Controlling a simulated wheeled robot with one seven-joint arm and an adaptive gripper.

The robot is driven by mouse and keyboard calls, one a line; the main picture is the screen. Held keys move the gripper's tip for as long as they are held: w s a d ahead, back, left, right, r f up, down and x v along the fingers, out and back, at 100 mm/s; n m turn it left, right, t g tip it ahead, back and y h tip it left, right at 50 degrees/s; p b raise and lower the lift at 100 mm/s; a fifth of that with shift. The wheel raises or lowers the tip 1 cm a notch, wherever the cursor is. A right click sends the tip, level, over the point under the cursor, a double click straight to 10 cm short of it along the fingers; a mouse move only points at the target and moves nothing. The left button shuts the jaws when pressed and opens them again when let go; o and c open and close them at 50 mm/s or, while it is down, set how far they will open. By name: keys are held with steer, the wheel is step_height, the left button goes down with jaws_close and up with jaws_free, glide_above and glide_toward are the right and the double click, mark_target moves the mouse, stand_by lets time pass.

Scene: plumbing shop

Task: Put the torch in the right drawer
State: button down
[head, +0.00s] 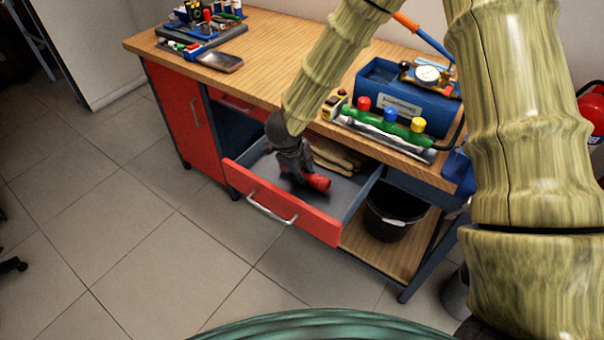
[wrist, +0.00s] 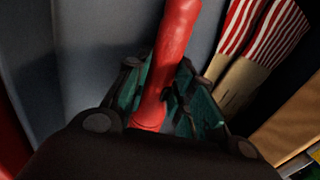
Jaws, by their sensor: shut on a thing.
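The torch is a red cylinder that shows between the fingers in the wrist view (wrist: 172,60); its red end also shows in the head view (head: 319,182). My gripper (wrist: 160,92) is shut on the torch. In the head view my gripper (head: 296,168) is dark and reaches down over the open drawer (head: 243,181), which has a red front and a silver handle. The torch is over or inside the drawer; I cannot tell whether it touches the drawer floor. My gripper hides part of the torch in both views.
Gloves with striped cuffs (head: 335,153) lie in the drawer beside the torch; a striped cuff shows in the wrist view (wrist: 262,35). A black bucket (head: 393,216) stands below.

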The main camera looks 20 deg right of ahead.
steer(key=shift+w+f, duration=0.2)
steer(key=shift+f, duration=0.5)
steer(key=shift+s+r, duration=0.15)
steer(key=c, duration=1.2)
jaws_free()
steer(key=v, duration=1.2)
